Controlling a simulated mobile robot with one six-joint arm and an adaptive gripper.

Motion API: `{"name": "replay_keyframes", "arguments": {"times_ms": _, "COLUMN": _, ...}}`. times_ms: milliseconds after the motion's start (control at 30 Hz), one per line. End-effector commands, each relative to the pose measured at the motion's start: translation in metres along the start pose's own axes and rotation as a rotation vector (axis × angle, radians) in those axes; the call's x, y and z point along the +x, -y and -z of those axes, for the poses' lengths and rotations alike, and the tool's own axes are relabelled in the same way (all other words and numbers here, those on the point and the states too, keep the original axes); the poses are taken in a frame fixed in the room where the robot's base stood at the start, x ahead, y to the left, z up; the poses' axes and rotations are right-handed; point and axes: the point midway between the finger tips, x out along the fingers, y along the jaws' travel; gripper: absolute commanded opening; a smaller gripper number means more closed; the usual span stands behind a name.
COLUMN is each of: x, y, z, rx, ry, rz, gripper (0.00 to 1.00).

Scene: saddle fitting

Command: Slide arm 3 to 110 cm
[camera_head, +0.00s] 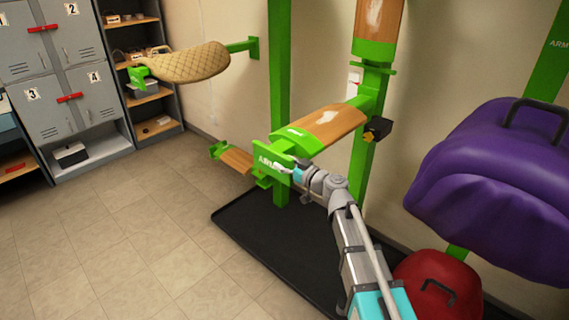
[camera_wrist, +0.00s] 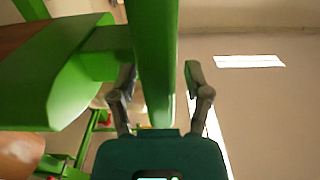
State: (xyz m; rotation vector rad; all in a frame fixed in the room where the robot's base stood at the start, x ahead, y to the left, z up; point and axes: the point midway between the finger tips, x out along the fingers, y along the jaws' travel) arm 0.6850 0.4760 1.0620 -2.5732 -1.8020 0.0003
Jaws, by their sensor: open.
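A green post (camera_head: 279,60) carries a green plate marked "ARM" (camera_head: 268,160); my gripper hides the end of its label, so I cannot read its number. A wooden-topped green arm (camera_head: 328,124) is just behind it, on a second green post (camera_head: 361,160) with a black knob (camera_head: 377,130). My gripper (camera_head: 287,170) is at the plate's right edge. In the wrist view my gripper (camera_wrist: 160,74) is open, with one finger on each side of a green bar (camera_wrist: 154,45). Whether the fingers touch it is unclear. I see no height scale.
A lower wooden arm (camera_head: 237,159) and an upper one (camera_head: 376,22) are nearby. A tan quilted saddle (camera_head: 190,64) hangs at the wall. A purple bag (camera_head: 490,190) and red bag (camera_head: 440,285) are at the right. Lockers (camera_head: 45,65) stand left; the floor in front is clear.

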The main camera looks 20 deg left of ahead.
Motion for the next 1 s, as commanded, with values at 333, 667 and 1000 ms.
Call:
{"name": "replay_keyframes", "arguments": {"times_ms": 333, "x": -0.021, "y": 0.001, "z": 0.0, "rx": 0.0, "ry": 0.0, "rz": -0.001, "gripper": 0.63}}
{"name": "replay_keyframes", "arguments": {"times_ms": 667, "x": -0.072, "y": 0.001, "z": 0.0, "rx": 0.0, "ry": 0.0, "rz": -0.003, "gripper": 0.63}}
{"name": "replay_keyframes", "arguments": {"times_ms": 1000, "x": -0.113, "y": 0.0, "z": 0.0, "rx": 0.0, "ry": 0.001, "rz": -0.001, "gripper": 0.63}}
